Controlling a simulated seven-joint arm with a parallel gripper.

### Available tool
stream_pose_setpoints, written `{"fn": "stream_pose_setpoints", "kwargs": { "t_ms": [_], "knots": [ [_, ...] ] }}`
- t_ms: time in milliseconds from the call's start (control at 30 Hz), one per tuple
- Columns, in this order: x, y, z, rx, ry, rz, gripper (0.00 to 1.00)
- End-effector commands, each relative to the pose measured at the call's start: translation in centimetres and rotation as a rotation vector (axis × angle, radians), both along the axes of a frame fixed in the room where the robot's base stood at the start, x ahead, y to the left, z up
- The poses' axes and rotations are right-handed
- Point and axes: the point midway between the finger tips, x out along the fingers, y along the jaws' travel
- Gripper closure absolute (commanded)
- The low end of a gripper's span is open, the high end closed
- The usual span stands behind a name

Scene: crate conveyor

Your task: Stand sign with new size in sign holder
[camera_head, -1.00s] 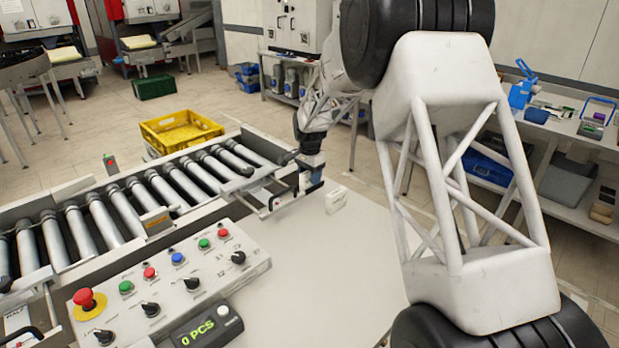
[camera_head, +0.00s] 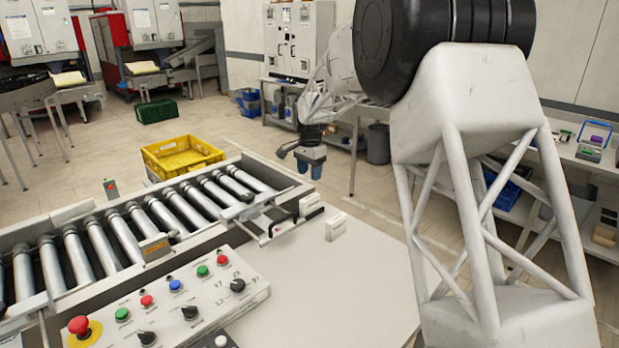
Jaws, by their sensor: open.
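My gripper (camera_head: 308,172) is open and hangs above the end of the conveyor, with clear air below its blue-grey fingers. A second small white sign (camera_head: 336,227) stands on the pale table (camera_head: 325,285), just right of the holder. The print on both signs is too small to read, so I cannot tell which has the new size. I cannot tell how deep the first sign sits in the holder.
The roller conveyor (camera_head: 152,210) runs along the left of the table. A control panel (camera_head: 175,300) with coloured buttons and a red stop knob stands at the front left. A yellow crate (camera_head: 182,156) is behind the conveyor. The table's middle is clear.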

Motion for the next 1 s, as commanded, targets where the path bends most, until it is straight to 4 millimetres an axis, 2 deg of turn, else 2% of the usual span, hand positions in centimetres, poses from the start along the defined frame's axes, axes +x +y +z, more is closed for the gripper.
{"fn": "stream_pose_setpoints", "kwargs": {
  "t_ms": [800,1000],
  "knots": [
    [0.0,0.0,0.1,0.001,-0.001,0.0,0.49],
    [-1.0,-0.7,1.0,0.001,-0.006,0.014,0.49]
  ]
}}
